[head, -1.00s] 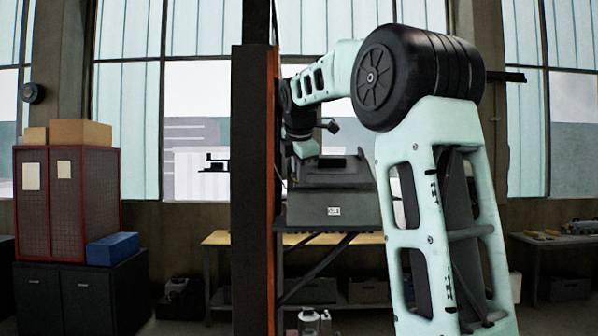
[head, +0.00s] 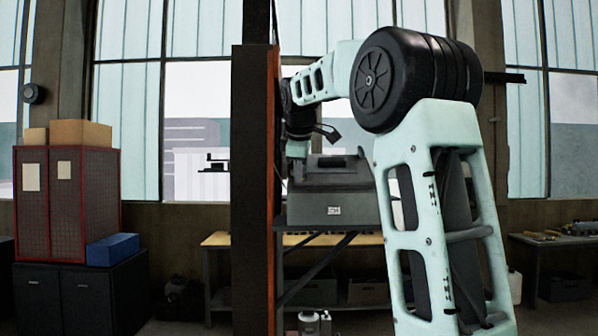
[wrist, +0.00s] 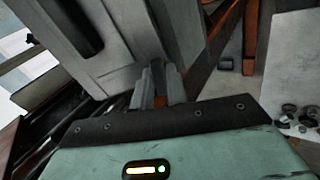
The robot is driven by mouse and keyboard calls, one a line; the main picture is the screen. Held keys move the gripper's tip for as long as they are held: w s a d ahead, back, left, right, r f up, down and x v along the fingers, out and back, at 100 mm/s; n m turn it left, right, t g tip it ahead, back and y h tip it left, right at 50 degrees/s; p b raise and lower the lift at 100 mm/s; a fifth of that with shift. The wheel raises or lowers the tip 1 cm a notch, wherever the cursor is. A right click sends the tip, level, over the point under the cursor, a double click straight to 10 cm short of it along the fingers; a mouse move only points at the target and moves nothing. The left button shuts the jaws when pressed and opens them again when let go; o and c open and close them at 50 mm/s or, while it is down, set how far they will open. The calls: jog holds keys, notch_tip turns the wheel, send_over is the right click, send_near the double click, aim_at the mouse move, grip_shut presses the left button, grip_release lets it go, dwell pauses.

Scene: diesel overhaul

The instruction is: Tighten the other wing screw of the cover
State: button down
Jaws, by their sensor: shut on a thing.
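In the wrist view the fingers of my gripper (wrist: 161,88) are close together, with their tips against the grey cover (wrist: 120,62). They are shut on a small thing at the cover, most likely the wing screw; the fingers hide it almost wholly. In the head view a dark grey housing (head: 330,195) stands behind the post. My gripper's pale green hand (head: 297,148) is above its left end, and its fingers cannot be made out there. The other wing screw cannot be made out in either view.
A dark post with an orange edge (head: 252,190) stands close to the left of my arm. A wooden-topped bench (head: 218,239) is behind. In the wrist view small dark round parts (wrist: 290,112) lie on a pale surface at the right.

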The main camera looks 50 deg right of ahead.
jog(key=m, duration=0.4)
jog(key=shift+m+b, duration=0.3)
jog(key=m, duration=0.2)
jog(key=shift+f+m, duration=0.1)
jog(key=shift+m, duration=0.3)
jog(key=shift+m+b, duration=0.3)
jog(key=shift+m, duration=0.6)
